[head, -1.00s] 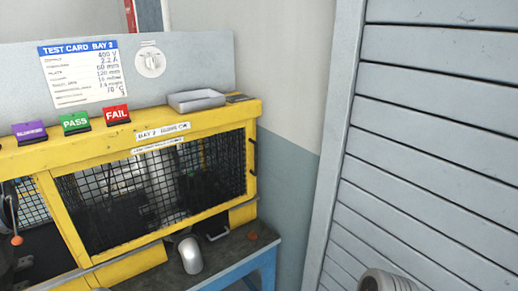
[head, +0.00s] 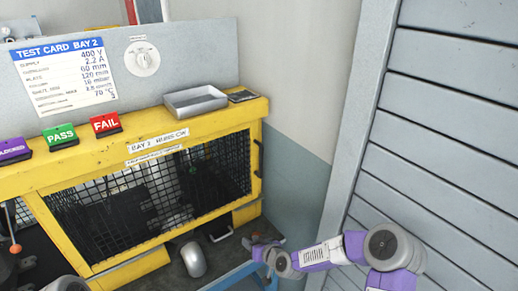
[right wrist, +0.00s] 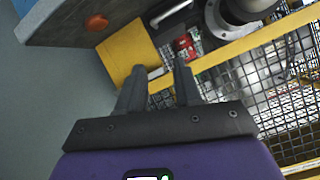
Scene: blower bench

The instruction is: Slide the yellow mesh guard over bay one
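A yellow-framed mesh guard (head: 150,195) stands across the front of the bay labelled BAY 2. Its black mesh lets dark machinery show behind. Part of a yellow frame and mesh (right wrist: 225,50) also shows in the right wrist view, beyond my fingers. My right gripper (head: 248,243) is low at the bench's right end, small in the head view. In the right wrist view its two dark fingers (right wrist: 157,80) are apart with nothing gripped between them. They appear short of the yellow frame; contact cannot be told. My left gripper is out of view.
PASS (head: 60,136) and FAIL (head: 105,123) blocks and a grey tray (head: 195,100) sit on the yellow top. A silver rounded part (head: 193,259) lies on the bench below. An orange button (right wrist: 96,22) is near the bench edge. A slatted grey shutter (head: 450,100) stands at the right.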

